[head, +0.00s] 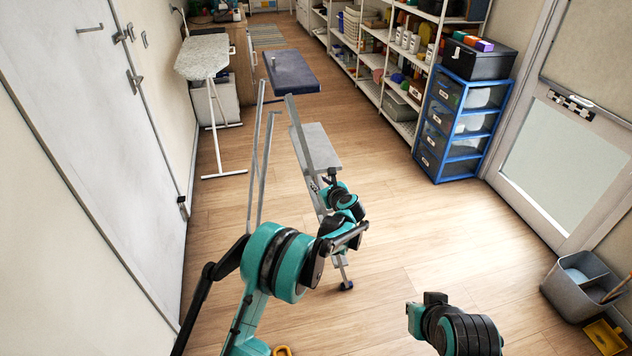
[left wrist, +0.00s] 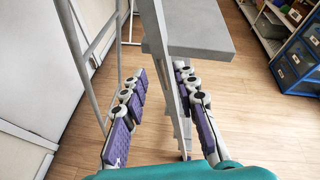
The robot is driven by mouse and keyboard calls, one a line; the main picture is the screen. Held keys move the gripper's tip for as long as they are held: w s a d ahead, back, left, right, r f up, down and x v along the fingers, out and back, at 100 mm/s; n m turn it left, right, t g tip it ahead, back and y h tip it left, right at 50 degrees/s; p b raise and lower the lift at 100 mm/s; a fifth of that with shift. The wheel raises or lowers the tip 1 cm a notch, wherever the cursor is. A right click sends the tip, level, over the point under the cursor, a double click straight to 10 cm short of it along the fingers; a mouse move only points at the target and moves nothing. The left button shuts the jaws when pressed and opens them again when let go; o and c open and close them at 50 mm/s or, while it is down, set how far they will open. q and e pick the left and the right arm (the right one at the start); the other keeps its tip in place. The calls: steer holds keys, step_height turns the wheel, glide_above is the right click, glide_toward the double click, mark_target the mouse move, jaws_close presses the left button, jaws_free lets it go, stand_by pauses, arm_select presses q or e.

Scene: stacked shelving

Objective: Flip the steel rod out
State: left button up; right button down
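A grey metal folding frame stands upright in the middle of the head view. Its thin steel rods (head: 268,150) rise on the left, and they also show at the upper left of the left wrist view (left wrist: 80,45). A flat grey step (head: 320,146) joins its right side, seen in the left wrist view too (left wrist: 205,35). My left gripper (left wrist: 161,80) is open, with purple-padded fingers apart. A grey upright bar (left wrist: 158,45) passes between the fingers, nearer the right one; contact cannot be told. In the head view my left wrist hides the fingers.
A white door (head: 90,100) is close on the left. An ironing board (head: 203,60) and a dark bench (head: 290,72) stand behind. Blue drawers (head: 462,125) and a grey bin (head: 580,285) are on the right. The wooden floor between is clear.

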mark_target(314, 177)
arm_select(q)
steer(key=b+x, duration=0.1)
steer(key=x, duration=0.4)
steer(key=shift+r, duration=0.1)
jaws_close()
